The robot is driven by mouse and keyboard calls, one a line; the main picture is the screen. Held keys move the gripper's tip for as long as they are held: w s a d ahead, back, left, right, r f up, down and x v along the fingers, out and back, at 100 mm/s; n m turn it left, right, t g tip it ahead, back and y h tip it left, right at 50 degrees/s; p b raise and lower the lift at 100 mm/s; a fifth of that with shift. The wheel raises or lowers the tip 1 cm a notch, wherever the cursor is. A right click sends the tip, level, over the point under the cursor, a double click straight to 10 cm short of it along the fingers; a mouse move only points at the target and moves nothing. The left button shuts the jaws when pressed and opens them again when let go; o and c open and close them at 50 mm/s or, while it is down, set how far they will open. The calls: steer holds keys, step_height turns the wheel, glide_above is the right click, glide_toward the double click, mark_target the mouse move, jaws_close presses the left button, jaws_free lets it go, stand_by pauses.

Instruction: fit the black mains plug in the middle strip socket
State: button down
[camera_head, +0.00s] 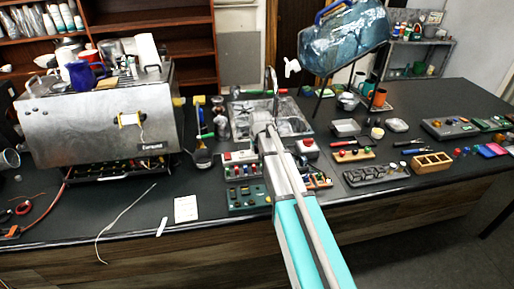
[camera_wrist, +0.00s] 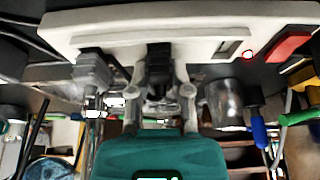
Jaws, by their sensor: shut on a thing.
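The white strip (camera_wrist: 115,36) runs across the top of the wrist view. My gripper (camera_wrist: 160,76) is shut on the black mains plug (camera_wrist: 158,58), with one finger on each side. The plug's far end is against the strip at its middle socket, whose face it covers; I cannot tell how deep it sits. A grey plug (camera_wrist: 91,68) is at the strip's left socket. In the head view my arm covers the gripper and the plug.
A steel brewer (camera_head: 98,122) stands at the left of the dark counter (camera_head: 140,200). A sink (camera_head: 240,117) lies behind my arm. A blue water bottle (camera_head: 345,40) on a stand is behind right. Small panels with red switches (camera_head: 240,156) flank my arm. Trays and tools fill the right.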

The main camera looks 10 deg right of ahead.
stand_by(0.7)
steer(key=shift+c, duration=2.4)
jaws_free()
